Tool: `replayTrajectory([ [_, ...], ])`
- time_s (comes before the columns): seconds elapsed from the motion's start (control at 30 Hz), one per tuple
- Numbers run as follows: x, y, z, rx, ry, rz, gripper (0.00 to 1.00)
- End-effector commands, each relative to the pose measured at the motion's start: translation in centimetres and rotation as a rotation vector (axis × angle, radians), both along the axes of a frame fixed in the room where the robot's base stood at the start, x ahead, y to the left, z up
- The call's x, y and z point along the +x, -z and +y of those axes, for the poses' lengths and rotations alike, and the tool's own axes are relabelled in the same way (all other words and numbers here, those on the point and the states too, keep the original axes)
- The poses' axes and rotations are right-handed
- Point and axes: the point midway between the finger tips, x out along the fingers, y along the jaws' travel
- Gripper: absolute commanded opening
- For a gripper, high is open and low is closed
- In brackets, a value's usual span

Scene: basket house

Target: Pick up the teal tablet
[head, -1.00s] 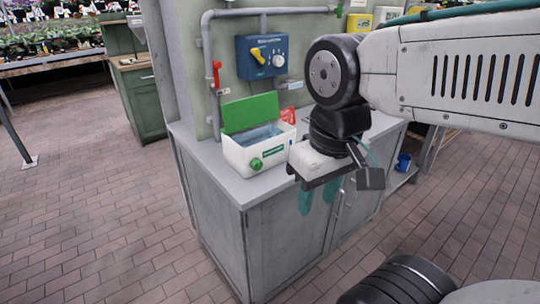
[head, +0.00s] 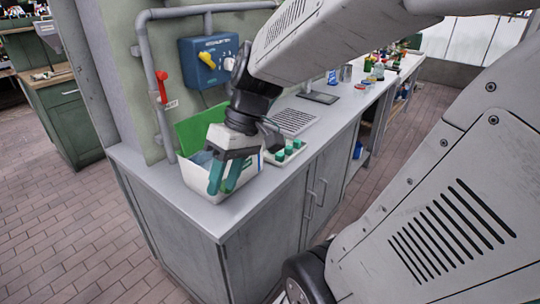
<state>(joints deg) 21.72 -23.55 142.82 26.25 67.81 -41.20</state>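My gripper (head: 225,177) has two teal fingers pointing down, with a narrow gap between them. It hangs over the front of a white box (head: 195,180) with a raised green lid (head: 200,124), and the fingers cover part of the box. I see nothing between the fingers. I cannot make out a teal tablet for certain. Several small teal-green pieces (head: 289,150) sit on a pale tray just right of the box, partly behind my wrist. The box's inside is mostly hidden by my gripper.
The grey counter (head: 222,215) carries the box and has bare room at its front corner. A grey drainer plate (head: 293,121) lies beyond the tray, with bottles (head: 378,70) farther right. A blue valve box (head: 207,59) and pipes are on the wall behind.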

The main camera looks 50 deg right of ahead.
Motion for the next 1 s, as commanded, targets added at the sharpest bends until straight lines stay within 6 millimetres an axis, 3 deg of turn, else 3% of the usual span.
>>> replayTrajectory([
  [0.17, 5.9, 2.6, -6.5, 0.219, 0.054, -0.217, 0.38],
  [0.3, 8.9, 5.3, -14.5, 0.264, 0.150, -0.470, 0.38],
  [0.43, 9.3, 8.2, -22.3, 0.202, 0.258, -0.673, 0.38],
  [0.6, 7.4, 11.9, -30.6, 0.058, 0.379, -0.838, 0.38],
  [0.7, 6.3, 13.3, -33.3, -0.008, 0.417, -0.882, 0.38],
  [0.8, 6.0, 14.0, -34.6, -0.043, 0.434, -0.901, 0.38],
  [1.0, 7.8, 15.1, -34.5, -0.051, 0.432, -0.906, 0.38],
])
